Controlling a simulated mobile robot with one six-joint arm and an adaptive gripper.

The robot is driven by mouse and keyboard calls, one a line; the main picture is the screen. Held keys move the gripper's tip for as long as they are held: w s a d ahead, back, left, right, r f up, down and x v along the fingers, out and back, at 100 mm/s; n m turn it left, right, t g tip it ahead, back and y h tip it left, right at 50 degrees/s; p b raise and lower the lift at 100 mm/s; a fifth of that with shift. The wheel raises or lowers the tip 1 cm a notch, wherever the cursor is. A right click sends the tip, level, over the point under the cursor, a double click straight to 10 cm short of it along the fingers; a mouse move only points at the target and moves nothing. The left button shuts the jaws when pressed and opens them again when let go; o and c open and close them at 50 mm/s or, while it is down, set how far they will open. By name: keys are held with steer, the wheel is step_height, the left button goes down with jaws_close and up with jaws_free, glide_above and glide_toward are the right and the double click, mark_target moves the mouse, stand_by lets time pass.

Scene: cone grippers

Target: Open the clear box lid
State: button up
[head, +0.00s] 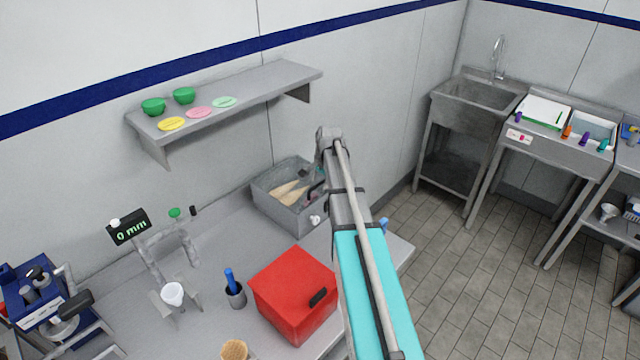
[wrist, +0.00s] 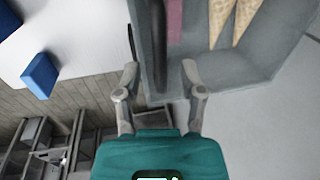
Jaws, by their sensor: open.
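The box (head: 272,212) stands at the back right of the table against the wall, with grey walls and cones (head: 290,190) showing inside. A clear lid pane is hard to make out. In the wrist view the box (wrist: 190,68) fills the top middle and right, with cones (wrist: 222,15) in it. A dark upright bar, seemingly a handle (wrist: 158,45), runs along its left side. My gripper (wrist: 162,80) is open and empty, its fingers left and right of the bar's lower end; contact cannot be told. In the head view my arm hides part of the box's right side.
A red box (head: 280,285) with a black handle stands in front, beside a cup with a blue item (head: 235,293). A shelf (head: 235,95) hangs on the wall above. A blue block (wrist: 39,75) lies left in the wrist view. Open floor lies right of the table.

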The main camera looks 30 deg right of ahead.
steer(key=shift+c, duration=0.2)
jaws_close()
steer(key=shift+r, duration=0.15)
steer(key=shift+w+r+g+p, duration=0.15)
steer(key=shift+w+r+p, duration=0.05)
steer(key=shift+r+p, duration=0.4)
steer(key=shift+w+r+g+p, duration=0.15)
steer(key=shift+r+p, duration=0.25)
steer(key=shift+p, duration=0.25)
steer(key=w+a+r+p, duration=0.2)
steer(key=w+r+p, duration=0.2)
steer(key=r+p, duration=0.4)
steer(key=shift+w+r+g+h+p, duration=0.3)
steer(key=shift+w+r, duration=0.05)
steer(key=shift+r, duration=0.05)
